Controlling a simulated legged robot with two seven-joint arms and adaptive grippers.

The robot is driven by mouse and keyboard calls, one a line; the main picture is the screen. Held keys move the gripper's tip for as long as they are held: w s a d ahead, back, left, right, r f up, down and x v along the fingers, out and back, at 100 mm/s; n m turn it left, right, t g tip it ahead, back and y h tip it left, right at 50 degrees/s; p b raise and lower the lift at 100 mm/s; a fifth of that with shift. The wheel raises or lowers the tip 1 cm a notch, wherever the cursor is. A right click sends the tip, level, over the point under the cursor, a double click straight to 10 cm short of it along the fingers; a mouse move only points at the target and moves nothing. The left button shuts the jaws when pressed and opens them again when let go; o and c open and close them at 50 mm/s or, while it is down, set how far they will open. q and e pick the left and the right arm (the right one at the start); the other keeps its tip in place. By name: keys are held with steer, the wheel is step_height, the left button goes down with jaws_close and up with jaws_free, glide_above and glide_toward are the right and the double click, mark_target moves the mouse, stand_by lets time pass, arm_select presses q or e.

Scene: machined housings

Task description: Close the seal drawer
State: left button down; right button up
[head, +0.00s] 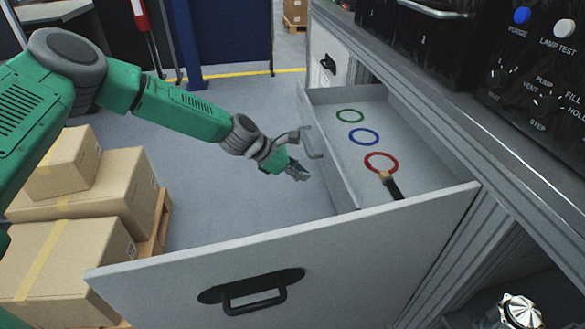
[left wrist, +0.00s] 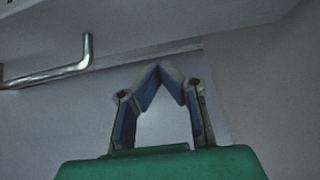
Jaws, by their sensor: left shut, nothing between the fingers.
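The seal drawer (head: 413,112) is pulled out to the left from the cabinet. A green ring (head: 350,116), a blue ring (head: 364,136) and a red ring (head: 381,162) lie in it. A metal bar handle (head: 315,145) stands out from its front; it also shows at the left of the left wrist view (left wrist: 60,74). My left gripper (head: 300,174) is shut and empty, beside the handle at the drawer's outer side. In the left wrist view its fingertips (left wrist: 160,66) meet before a pale surface. I cannot tell whether they touch it. My right gripper is not in view.
A pale panel (head: 380,245) with a black handle (head: 255,292) stands out across the foreground. A tool with a black handle (head: 393,187) lies by the red ring. Cardboard boxes (head: 95,205) are stacked at left. The control panel (head: 535,75) is at right. Clear floor lies beyond my arm.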

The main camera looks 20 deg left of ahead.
mark_target(330, 179)
arm_select(q)
steer(key=w+d, duration=0.1)
steer(key=d, duration=0.1)
steer(key=w+d+f, duration=0.1)
steer(key=d, duration=0.1)
steer(key=shift+w+f, duration=0.1)
steer(key=shift+w, duration=0.2)
steer(key=shift+w+d, duration=0.15)
steer(key=shift+d, duration=0.35)
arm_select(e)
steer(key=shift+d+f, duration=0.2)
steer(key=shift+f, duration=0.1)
arm_select(q)
steer(key=shift+w+a, duration=0.1)
steer(key=shift+a, duration=0.15)
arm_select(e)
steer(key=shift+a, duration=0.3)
